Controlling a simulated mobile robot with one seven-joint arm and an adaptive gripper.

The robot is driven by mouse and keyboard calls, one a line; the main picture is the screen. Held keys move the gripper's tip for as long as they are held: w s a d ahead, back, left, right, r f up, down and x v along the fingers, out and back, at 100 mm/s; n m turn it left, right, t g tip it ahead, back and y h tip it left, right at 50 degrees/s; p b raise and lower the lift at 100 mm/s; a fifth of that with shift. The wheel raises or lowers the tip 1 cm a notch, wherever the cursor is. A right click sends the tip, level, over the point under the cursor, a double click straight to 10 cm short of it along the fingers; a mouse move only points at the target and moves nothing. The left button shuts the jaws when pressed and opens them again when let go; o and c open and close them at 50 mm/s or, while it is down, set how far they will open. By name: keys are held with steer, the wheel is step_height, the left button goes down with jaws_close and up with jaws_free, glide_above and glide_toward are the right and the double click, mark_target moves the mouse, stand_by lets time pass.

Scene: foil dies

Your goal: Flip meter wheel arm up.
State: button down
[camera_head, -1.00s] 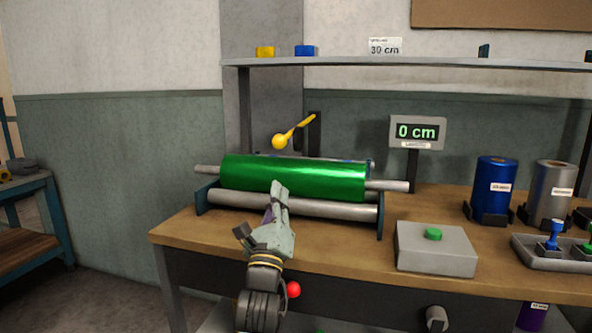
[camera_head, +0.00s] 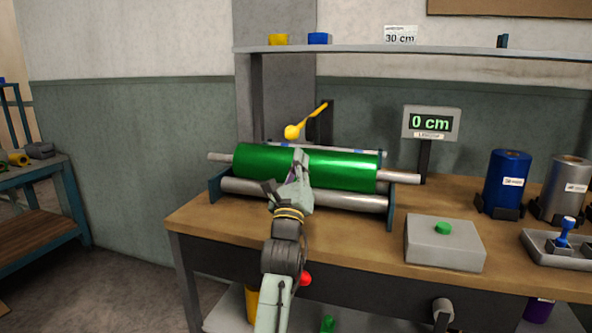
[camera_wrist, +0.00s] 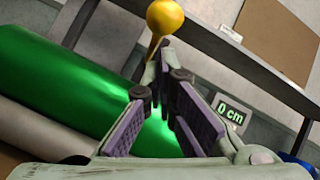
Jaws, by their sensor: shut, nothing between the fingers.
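The meter wheel arm is a yellow lever with a round knob (camera_head: 292,131), tilted up to the right behind the green foil roll (camera_head: 340,170). The counter display (camera_head: 431,122) reads 0 cm. My gripper (camera_head: 300,155) is in front of the roll, fingers pointing up and away, below the knob. In the wrist view the yellow knob (camera_wrist: 165,16) shows at the top, just beyond the fingertips. The fingers look drawn together at the tips with nothing between them. Whether a fingertip touches the lever I cannot tell.
The roll lies on a roller stand (camera_head: 300,192) on the wooden bench (camera_head: 200,218). A grey box with a green button (camera_head: 444,228) stands at right, with blue (camera_head: 507,180) and silver rolls behind. A shelf (camera_head: 400,49) runs above the lever.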

steer(key=shift+x, duration=1)
